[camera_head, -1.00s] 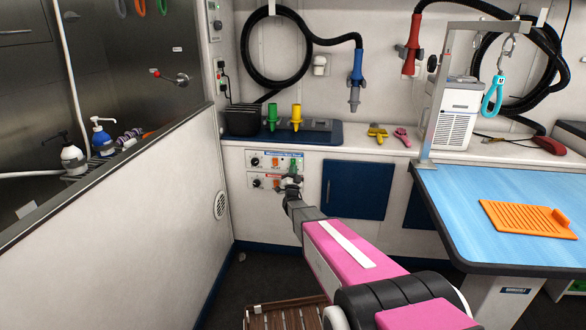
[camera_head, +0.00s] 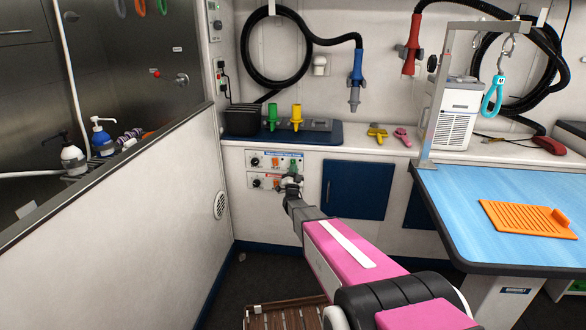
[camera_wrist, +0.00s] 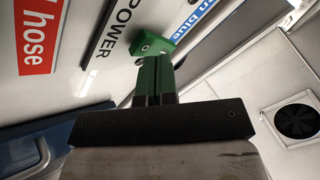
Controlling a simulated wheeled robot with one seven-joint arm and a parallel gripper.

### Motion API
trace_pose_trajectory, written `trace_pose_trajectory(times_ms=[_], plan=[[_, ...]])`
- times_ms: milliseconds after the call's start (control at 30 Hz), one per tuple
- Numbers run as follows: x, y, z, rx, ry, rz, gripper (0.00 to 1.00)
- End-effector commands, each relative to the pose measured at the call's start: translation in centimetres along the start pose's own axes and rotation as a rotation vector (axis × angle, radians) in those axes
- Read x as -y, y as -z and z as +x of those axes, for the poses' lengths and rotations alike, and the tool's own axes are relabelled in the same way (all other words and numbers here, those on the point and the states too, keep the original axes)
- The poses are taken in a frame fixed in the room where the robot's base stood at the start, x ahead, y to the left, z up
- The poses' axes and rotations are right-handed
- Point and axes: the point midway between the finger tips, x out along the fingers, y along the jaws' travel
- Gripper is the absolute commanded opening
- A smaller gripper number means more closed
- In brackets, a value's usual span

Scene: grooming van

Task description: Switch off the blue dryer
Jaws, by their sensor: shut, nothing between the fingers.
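The blue dryer nozzle (camera_head: 356,78) hangs on the back wall on a black hose. The control panel (camera_head: 262,153) on the white cabinet front has two rows of controls, the upper under a blue label and the lower with a red one. A green power switch (camera_wrist: 154,43) shows in the wrist view beside the word POWER, near the blue label (camera_wrist: 198,18). My gripper (camera_head: 291,174) is at the right side of the panel, in front of the switch. Its fingers (camera_wrist: 161,75) are shut and empty, close to the switch; contact cannot be told. The switch's position is unclear.
The red dryer nozzle (camera_head: 412,45) hangs to the right. The counter (camera_head: 350,142) is above the panel, and the blue grooming table (camera_head: 455,195) stands right of my arm. A partition (camera_head: 130,220) is at left.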

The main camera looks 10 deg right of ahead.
Motion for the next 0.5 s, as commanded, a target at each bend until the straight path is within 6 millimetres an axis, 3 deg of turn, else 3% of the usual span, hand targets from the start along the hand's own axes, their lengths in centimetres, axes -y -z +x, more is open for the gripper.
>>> trace_pose_trajectory(times_ms=[500], plan=[[0.44, 0.49, -0.61, 0.0, 0.0, 0.0, 0.0]])
